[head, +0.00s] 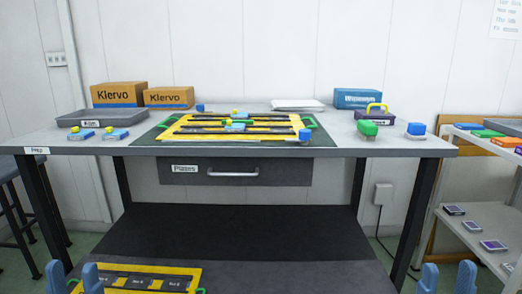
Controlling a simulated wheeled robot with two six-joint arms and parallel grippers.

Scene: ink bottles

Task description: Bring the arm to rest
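My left gripper (74,280) shows at the bottom left, its two blue fingers apart and nothing seen between them. My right gripper (448,280) shows at the bottom right, also with its blue fingers apart and nothing seen between them. Both are low in the picture, well in front of the table (75,145) and apart from everything on it. The arm links behind the fingers are out of view.
A yellow rack (165,137) with small blue and yellow items lies on a dark mat at the table's middle. A grey tray (66,119) stands left. Small blue and green items stand right. A yellow-edged board (185,272) lies low in front. A shelf (455,232) stands right.

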